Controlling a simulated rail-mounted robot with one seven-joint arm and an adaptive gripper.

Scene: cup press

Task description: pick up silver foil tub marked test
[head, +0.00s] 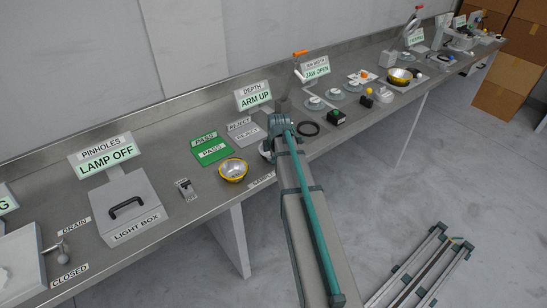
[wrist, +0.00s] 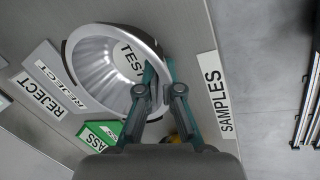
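The silver foil tub (wrist: 98,68) is large in the wrist view, with ribbed shiny walls and a round white label marked TEST (wrist: 130,60) inside it. My gripper (wrist: 160,70) is at the tub's right-hand side in that view, with one finger on each side of the wall. The fingers are close together and look shut on the rim. In the head view, my gripper (head: 279,124) points down at the bench, and the tub (head: 265,149) is mostly hidden behind it. I cannot tell whether the tub touches the bench or is clear of it.
A yellow-rimmed bowl (head: 233,170) stands left of my gripper. The green PASS mat (head: 211,151) and REJECT mat (head: 248,136) lie behind, and the SAMPLES label (wrist: 214,92) lies near the front edge.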

